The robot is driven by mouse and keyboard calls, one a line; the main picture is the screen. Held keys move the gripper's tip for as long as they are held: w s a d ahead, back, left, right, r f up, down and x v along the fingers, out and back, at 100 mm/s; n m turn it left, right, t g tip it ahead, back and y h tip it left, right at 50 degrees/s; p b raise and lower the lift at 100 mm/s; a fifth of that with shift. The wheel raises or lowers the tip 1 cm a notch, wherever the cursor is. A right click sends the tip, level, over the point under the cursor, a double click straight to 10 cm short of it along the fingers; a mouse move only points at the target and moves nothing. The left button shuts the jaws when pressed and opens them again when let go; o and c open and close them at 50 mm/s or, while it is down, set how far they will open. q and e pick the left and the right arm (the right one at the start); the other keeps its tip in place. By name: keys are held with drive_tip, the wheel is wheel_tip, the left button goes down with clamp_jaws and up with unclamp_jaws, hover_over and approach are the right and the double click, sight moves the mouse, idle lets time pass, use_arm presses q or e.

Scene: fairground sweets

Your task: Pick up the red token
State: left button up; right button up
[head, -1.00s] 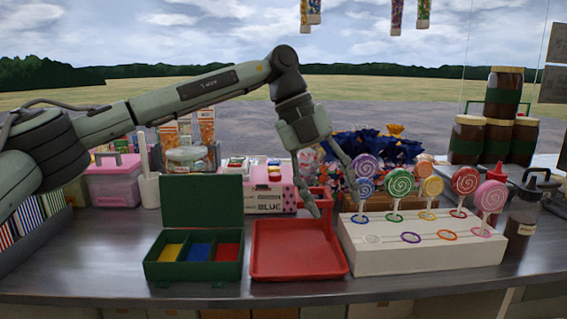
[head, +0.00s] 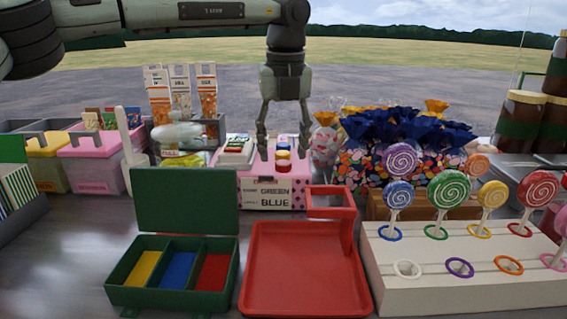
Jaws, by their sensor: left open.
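A small stack of round pieces stands on the pink dotted box (head: 300,196) at the back middle. The red token (head: 283,166) appears lowest, with a yellow one (head: 283,155) above it and a bluish one (head: 283,147) on top. My left gripper (head: 284,152) points down, open and empty, with its fingers on either side of the stack in the picture. I cannot tell its exact depth against the stack. The open green box (head: 122,293) at the front left has yellow, blue and red compartments. My right gripper is not in view.
A red tray (head: 305,272) with a raised red holder (head: 331,203) lies empty at the front middle. A white lollipop stand (head: 470,288) is to its right.

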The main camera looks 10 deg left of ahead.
use_arm(q)
wheel_tip(320, 180, down, 2)
drive_tip(key=shift+w+f, duration=0.1)
drive_tip(key=shift+w, duration=0.05)
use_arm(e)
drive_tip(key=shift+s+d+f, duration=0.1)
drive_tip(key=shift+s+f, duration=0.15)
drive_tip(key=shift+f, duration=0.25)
use_arm(q)
drive_tip(key=c, duration=0.9)
